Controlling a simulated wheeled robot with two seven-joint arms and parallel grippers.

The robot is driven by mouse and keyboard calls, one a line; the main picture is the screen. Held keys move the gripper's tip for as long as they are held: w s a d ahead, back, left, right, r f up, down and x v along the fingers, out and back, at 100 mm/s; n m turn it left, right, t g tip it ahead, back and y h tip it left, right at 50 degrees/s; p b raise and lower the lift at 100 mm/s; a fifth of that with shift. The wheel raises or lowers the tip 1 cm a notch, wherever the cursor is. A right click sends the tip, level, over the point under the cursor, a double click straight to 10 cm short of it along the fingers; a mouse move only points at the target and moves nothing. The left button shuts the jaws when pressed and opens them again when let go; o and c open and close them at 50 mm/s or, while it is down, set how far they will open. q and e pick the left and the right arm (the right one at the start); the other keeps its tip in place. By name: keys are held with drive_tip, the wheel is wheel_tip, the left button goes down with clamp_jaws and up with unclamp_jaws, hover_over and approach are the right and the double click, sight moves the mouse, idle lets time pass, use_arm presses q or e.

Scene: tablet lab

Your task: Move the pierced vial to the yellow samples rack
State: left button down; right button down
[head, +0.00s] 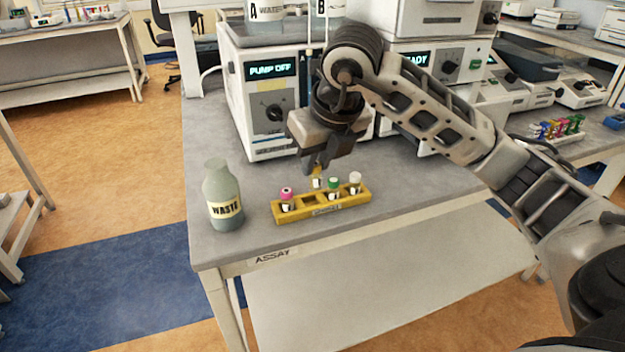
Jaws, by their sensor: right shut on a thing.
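My right gripper (316,166) points down and is shut on a small vial (317,183) with a yellowish cap and a pale label. The vial looks upright, just above or behind the yellow samples rack (348,204); I cannot tell the exact gap. Whether its cap is pierced is too small to see. The rack stands near the front of the assay bench. It holds a pink-capped vial (286,197) at its left end, and a green-capped vial (333,187) and a white-capped vial (355,182) toward the right. An empty-looking slot shows between pink and green. My left gripper is out of view.
A grey waste bottle (223,200) stands left of the rack on the assay bench (255,248). A pump unit (268,115) with a "PUMP OFF" display stands behind my gripper. Another rack of coloured vials (558,130) is at the far right. Bench surface right of the yellow rack is clear.

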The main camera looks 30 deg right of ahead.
drive_tip(key=shift+d+p+x, duration=0.15)
drive_tip(key=shift+d+x, duration=0.05)
drive_tip(key=shift+x, duration=1.65)
drive_tip(key=shift+d+p+x, duration=0.15)
drive_tip(key=shift+d+x, duration=0.1)
drive_tip(key=shift+x, duration=1.6)
drive_tip(key=c, duration=1.6)
unclamp_jaws()
